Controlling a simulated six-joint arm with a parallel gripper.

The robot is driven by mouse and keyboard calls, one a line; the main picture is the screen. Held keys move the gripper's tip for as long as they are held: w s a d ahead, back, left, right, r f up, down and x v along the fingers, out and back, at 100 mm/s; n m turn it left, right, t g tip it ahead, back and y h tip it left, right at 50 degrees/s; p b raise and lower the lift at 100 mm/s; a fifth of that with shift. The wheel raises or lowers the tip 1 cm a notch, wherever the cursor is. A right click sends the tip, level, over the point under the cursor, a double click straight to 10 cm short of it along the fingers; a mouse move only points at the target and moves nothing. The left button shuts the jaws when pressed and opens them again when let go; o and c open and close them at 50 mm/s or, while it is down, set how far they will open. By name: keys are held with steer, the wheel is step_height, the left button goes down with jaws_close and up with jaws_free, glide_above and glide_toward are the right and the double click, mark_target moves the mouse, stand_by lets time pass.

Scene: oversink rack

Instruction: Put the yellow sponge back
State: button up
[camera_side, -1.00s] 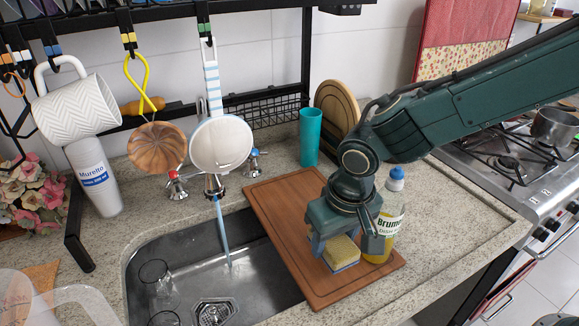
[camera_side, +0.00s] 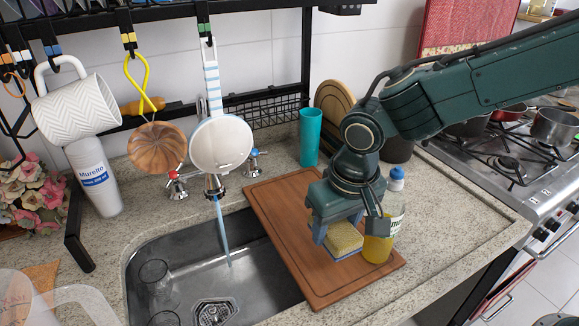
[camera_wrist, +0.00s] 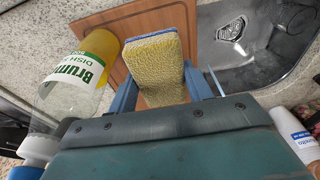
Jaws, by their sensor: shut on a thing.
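The yellow sponge (camera_side: 343,238) is held between the two fingers of my gripper (camera_side: 343,230), just above the wooden cutting board. In the wrist view the sponge (camera_wrist: 158,68) sits between the blue fingers of my gripper (camera_wrist: 163,90), with its yellow face toward the camera. A thin blue layer shows at its edge in the side view. My gripper is shut on it.
The soap bottle (camera_side: 384,225) stands right beside my gripper. The cutting board (camera_side: 275,205) lies beside the sink (camera_side: 180,262). A teal cup (camera_side: 310,138) and a wire basket (camera_side: 278,112) are behind. A mug (camera_side: 78,108), wooden bowl (camera_side: 157,146) and white strainer (camera_side: 221,145) hang from the rack.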

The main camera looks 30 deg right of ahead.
steer(key=shift+w+r, duration=0.3)
steer(key=shift+w, duration=0.25)
steer(key=w+d+r, duration=0.2)
steer(key=w+r, duration=0.3)
steer(key=w, duration=0.2)
steer(key=w+d+r, duration=0.3)
steer(key=w+r, duration=0.3)
steer(key=shift+w+d+r, duration=0.25)
steer(key=shift+w+r, duration=0.05)
steer(key=shift+w, duration=0.1)
steer(key=shift+f, duration=0.1)
step_height(320, 180, down, 16)
steer(key=shift+r, duration=0.2)
steer(key=shift+f, duration=0.1)
steer(key=shift+f, duration=2.05)
steer(key=shift+f, duration=0.1)
